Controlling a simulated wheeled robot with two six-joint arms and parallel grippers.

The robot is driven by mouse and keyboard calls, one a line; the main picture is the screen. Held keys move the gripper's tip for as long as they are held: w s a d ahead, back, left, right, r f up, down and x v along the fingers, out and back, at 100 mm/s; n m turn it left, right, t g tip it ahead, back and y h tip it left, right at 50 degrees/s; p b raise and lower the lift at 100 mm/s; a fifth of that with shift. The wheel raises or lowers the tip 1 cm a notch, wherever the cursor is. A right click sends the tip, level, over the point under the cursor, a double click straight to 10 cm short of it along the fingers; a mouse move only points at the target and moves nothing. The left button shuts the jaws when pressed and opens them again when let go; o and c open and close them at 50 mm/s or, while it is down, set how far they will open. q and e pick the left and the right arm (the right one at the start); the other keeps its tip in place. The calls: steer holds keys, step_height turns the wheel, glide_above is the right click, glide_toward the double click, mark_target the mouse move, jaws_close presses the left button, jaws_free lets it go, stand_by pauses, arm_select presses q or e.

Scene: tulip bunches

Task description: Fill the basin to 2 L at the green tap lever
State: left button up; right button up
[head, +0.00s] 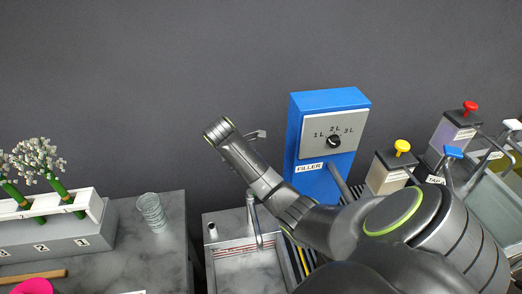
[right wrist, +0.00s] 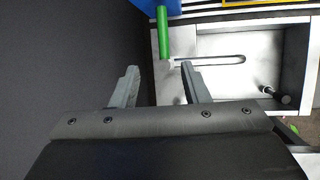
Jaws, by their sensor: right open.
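The filler (head: 330,145) is a blue box with a grey dial panel marked 1 L, 2 L and 3 L; I cannot tell the black knob's (head: 334,141) exact setting. The basin (head: 212,262) has red lines on its inner wall and a thin metal spout (head: 252,215) over it. It also shows in the right wrist view (right wrist: 235,85); I see no clear water in it. The green tap lever (right wrist: 163,32) stands just beyond my right gripper (right wrist: 159,69), in line with the gap between its open, empty fingers. In the head view, my arm hides the lever; the gripper (head: 260,134) is left of the filler.
Yellow-knobbed (head: 402,146) and red-knobbed (head: 469,106) containers and a blue-topped tap (head: 453,152) stand at right. A glass (head: 152,212) and a white rack (head: 75,207) of green-stemmed flowers stand on the left counter. A dark wall rises behind.

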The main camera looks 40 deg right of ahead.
steer(key=x, duration=1.5)
steer(key=shift+s+d+f, duration=0.1)
steer(key=shift+s, duration=0.25)
arm_select(q)
steer(key=shift+s+f, duration=0.2)
steer(key=shift+s, duration=0.85)
steer(key=shift+s+f, duration=0.2)
steer(key=shift+s, duration=0.85)
arm_select(e)
steer(key=shift+d+f, duration=0.2)
steer(key=shift+f, duration=0.25)
steer(key=shift+c, duration=0.2)
arm_select(q)
steer(key=shift+w, duration=0.2)
arm_select(e)
jaws_close()
